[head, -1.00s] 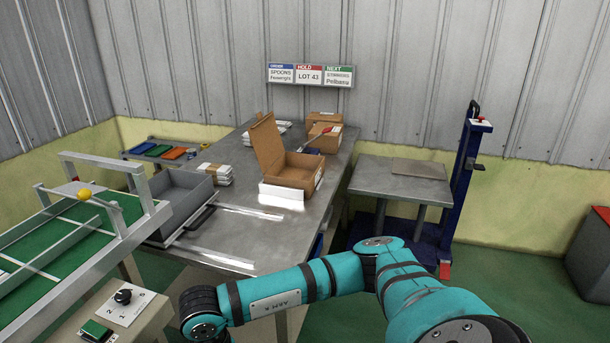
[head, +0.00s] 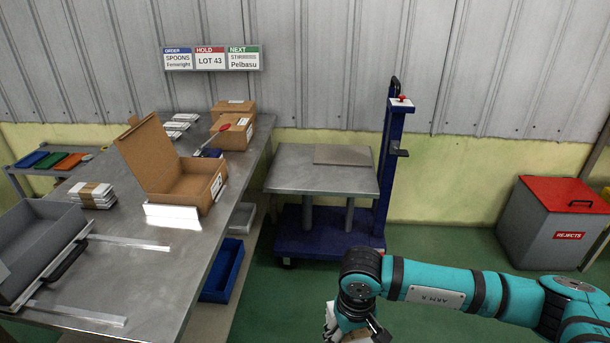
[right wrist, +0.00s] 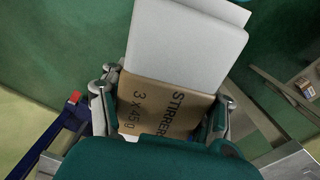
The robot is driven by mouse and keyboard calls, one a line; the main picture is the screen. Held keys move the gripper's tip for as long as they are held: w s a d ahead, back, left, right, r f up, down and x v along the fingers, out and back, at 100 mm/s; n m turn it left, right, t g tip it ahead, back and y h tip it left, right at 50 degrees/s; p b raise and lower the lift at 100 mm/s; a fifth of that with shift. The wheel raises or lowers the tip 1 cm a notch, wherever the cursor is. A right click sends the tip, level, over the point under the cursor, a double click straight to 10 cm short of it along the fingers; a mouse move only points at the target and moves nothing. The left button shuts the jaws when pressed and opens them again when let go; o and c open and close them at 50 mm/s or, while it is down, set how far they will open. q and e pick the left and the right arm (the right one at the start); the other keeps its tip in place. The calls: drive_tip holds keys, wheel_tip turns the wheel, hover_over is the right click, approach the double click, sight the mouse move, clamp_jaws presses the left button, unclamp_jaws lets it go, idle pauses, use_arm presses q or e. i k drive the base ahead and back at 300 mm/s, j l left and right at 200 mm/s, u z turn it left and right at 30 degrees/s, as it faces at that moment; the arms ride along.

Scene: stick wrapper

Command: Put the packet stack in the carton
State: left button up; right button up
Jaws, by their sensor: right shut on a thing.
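My right gripper (right wrist: 164,104) is shut on a packet stack of white packets (right wrist: 184,45) with a brown paper band (right wrist: 160,105) reading STIRRERS 3 x 45 g. In the head view this gripper (head: 352,328) is at the bottom edge, over the floor right of the table, with a little of the white packets (head: 329,316) showing. The open brown carton (head: 190,185) stands on the metal table with its lid up, well left of and beyond the gripper. Its visible inside looks empty. My left gripper is out of view.
Another banded stack (head: 92,196) lies on the table (head: 185,262), left of the carton. A grey tray (head: 40,232) is at the near left. Closed cartons (head: 232,132) stand behind. A blue lift cart (head: 322,172) and rejects bin (head: 555,225) stand right, with green floor between.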

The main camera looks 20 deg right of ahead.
sight(204, 188)
drive_tip(key=i+l+z, duration=0.15)
drive_tip(key=z, duration=0.25)
drive_tip(key=i+l+z, duration=0.15)
drive_tip(key=z, duration=0.2)
drive_tip(key=i+l+z, duration=0.1)
drive_tip(key=z, duration=0.3)
drive_tip(key=i+l, duration=0.1)
drive_tip(key=i, duration=0.8)
drive_tip(key=i+u, duration=0.2)
drive_tip(key=u, duration=0.2)
drive_tip(key=i+l+u, duration=0.15)
drive_tip(key=u, duration=0.25)
drive_tip(key=i+l+u, duration=0.15)
drive_tip(key=u, duration=0.3)
